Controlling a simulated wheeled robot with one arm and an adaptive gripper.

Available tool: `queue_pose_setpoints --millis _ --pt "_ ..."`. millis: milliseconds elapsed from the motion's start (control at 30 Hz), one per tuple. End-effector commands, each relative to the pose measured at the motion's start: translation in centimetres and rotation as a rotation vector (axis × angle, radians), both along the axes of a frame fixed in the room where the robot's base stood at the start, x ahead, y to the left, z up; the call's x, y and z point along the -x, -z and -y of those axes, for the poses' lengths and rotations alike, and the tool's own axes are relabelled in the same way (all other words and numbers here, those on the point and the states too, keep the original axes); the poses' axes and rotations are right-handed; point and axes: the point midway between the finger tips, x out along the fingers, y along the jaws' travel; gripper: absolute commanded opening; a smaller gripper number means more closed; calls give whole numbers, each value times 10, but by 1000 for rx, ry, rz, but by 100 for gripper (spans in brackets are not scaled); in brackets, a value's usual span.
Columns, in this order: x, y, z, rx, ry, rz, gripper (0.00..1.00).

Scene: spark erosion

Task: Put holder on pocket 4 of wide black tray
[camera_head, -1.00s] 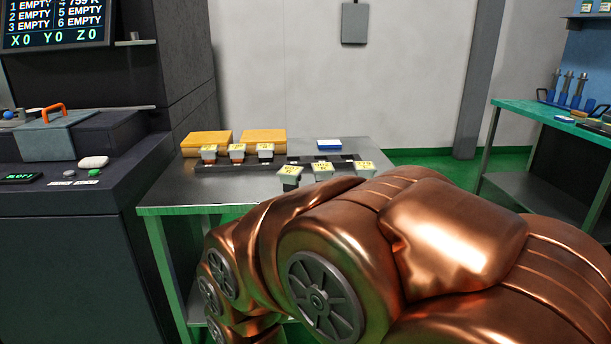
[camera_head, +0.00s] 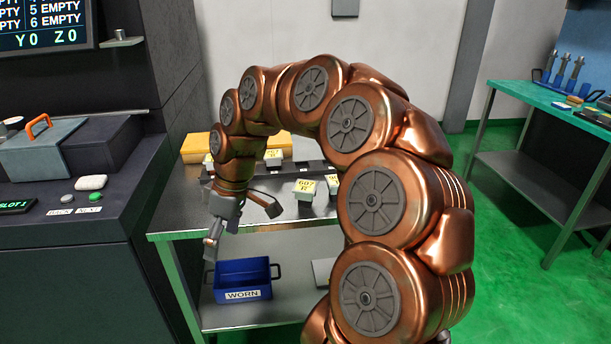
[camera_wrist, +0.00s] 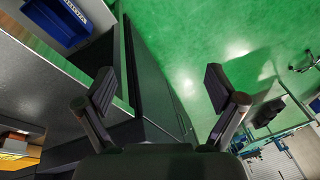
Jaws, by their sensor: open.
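Several pale holders with yellow labels stand on the steel table (camera_head: 175,213). One labelled 607 R (camera_head: 304,189) stands in front of the wide black tray (camera_head: 308,167), with another holder (camera_head: 333,183) partly behind my arm. A further holder (camera_head: 273,157) is at the tray, behind the arm. I cannot tell which holder the task means. The tray is mostly hidden, and its pocket numbers cannot be read. My gripper (camera_head: 212,238) hangs at the table's front left edge, pointing down, away from the holders. In the wrist view its fingers (camera_wrist: 160,90) are spread with nothing between them.
A blue bin marked WORN (camera_head: 243,294) sits on the lower shelf, below my gripper. Yellow boxes (camera_head: 195,148) stand at the table's back. A dark machine (camera_head: 75,235) is close on the left. A green bench (camera_head: 545,105) stands right, with open green floor (camera_head: 520,235) before it.

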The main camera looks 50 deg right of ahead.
Motion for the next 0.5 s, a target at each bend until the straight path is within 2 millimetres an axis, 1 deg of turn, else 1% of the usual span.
queue_pose_setpoints --millis 33,67,100,167,200,267,300,367,400,500 --pt "-18 -22 25 -14 1 37 94" --pt "-27 -27 38 -20 -4 59 94" --pt "-37 -34 59 -24 -4 88 94" --pt "-50 -42 92 -28 -5 126 94" --pt "-56 -47 117 -23 1 153 94" --pt "-61 -50 152 -17 8 182 94" --pt "-63 -52 177 -8 17 203 94" --pt "-61 -51 210 5 28 221 94" --pt "-58 -50 231 15 39 232 94" --pt "-48 -46 273 39 56 249 94"
